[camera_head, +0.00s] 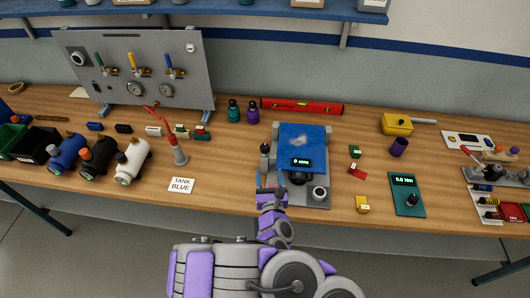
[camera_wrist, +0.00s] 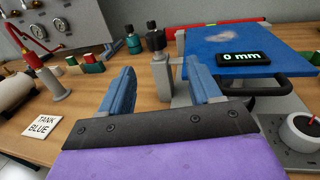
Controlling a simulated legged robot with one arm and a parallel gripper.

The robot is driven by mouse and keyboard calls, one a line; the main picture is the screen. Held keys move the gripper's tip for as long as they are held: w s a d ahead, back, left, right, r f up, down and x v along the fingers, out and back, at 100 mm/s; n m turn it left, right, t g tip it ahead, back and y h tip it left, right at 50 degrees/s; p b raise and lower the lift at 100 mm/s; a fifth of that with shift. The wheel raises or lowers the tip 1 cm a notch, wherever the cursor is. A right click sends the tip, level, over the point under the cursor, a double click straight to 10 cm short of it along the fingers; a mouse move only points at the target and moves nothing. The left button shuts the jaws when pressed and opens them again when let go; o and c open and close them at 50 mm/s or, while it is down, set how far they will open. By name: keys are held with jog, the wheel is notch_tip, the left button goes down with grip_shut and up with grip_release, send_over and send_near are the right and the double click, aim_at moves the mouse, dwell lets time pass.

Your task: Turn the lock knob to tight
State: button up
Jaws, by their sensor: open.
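No label tells which is the lock knob. My gripper (camera_wrist: 160,66) is open and empty, short of the post, which appears between its blue fingers.
Two bottles (camera_head: 243,111) and a red level (camera_head: 302,106) lie behind. Small blocks and a teal meter (camera_head: 407,194) are to the right. Bare table shows left of the rig.

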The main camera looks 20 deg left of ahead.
aim_at(264, 153)
jog(key=shift+w+a+f+b, duration=0.1)
jog(key=shift+w+b, duration=0.25)
jog(key=shift+b, duration=0.1)
jog(key=b+x, duration=0.4)
jog(key=b, duration=0.1)
jog(key=a+b+x, duration=0.1)
jog(key=b+x, duration=0.4)
jog(key=b, duration=0.1)
jog(key=shift+s+f, duration=0.1)
jog(key=shift+w+a+b, duration=0.15)
jog(key=shift+w+b, duration=0.15)
jog(key=shift+w, duration=0.6)
jog(key=shift+w+a, duration=0.1)
jog(key=shift+w, duration=0.1)
jog(key=shift+a, duration=0.2)
